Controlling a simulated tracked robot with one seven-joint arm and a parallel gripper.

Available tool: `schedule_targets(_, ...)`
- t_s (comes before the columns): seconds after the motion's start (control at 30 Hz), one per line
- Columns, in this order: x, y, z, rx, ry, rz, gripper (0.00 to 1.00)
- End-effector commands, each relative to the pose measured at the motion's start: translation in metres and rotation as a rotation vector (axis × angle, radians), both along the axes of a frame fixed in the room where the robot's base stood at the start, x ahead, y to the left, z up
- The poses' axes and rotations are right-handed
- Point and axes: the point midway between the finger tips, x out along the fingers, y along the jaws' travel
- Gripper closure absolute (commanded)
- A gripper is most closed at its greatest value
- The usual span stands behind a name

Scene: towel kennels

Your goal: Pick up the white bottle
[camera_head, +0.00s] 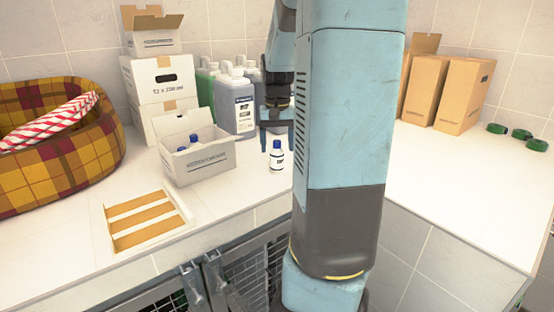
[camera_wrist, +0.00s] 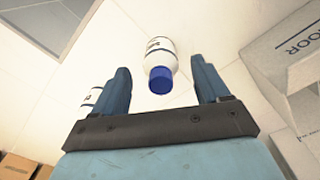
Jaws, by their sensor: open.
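A small white bottle with a blue cap and a dark printed label (camera_head: 277,159) stands upright on the white counter, right of an open white box. In the wrist view the white bottle (camera_wrist: 159,60) shows between and beyond the fingertips, its blue cap toward the camera. My gripper (camera_head: 276,137) is above the bottle in the head view. Its two blue fingers (camera_wrist: 161,78) are spread apart, with nothing held between them. Part of another white bottle (camera_wrist: 92,97) shows beside the left finger in the wrist view.
The open white box (camera_head: 205,163) holds blue-capped bottles, left of the bottle. Large grey and green jugs (camera_head: 234,104) stand behind. A plaid pet bed (camera_head: 62,150) is at far left, a slatted tray (camera_head: 146,219) in front. Brown boxes (camera_head: 463,95) and green rolls (camera_head: 537,145) are at right.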

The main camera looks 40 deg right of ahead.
Motion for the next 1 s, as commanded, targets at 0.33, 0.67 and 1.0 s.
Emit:
schedule_targets(0.33,0.001,0.0,-0.029,0.0,-0.001,0.0,0.25)
schedule_targets(0.67,0.001,0.0,-0.028,0.0,-0.001,0.001,0.41)
schedule_targets(1.0,0.001,0.0,-0.028,0.0,-0.001,0.001,0.73)
